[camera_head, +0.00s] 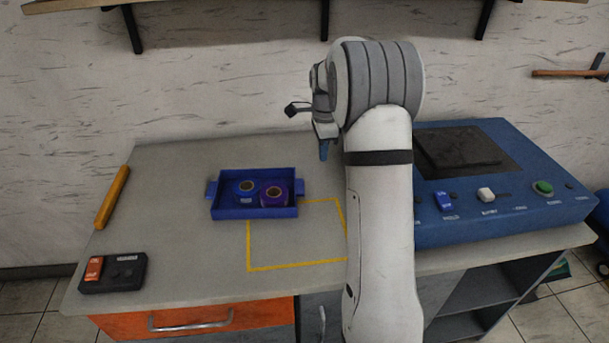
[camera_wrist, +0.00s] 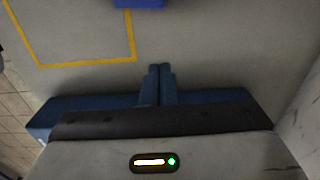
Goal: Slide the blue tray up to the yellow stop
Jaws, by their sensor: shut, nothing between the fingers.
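The blue tray (camera_head: 255,213) lies on the grey worktop with a blue tape roll (camera_head: 246,189) and a purple tape roll (camera_head: 273,196) inside. It has a tab on each short side and overlaps the upper left part of a yellow outline. A strip of it shows at the top edge of the wrist view (camera_wrist: 139,3). The yellow stop (camera_head: 112,197) is a bar at the worktop's left edge, apart from the tray. My gripper (camera_head: 324,150) is above the worktop, right of and behind the tray, not touching it. Its fingertips (camera_wrist: 160,69) are together and empty.
The yellow outline (camera_head: 297,267) is marked on the worktop; my arm hides its right end. A black switch box (camera_head: 113,273) with an orange switch sits front left. A blue machine (camera_head: 500,213) stands at right. The worktop between tray and stop is clear.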

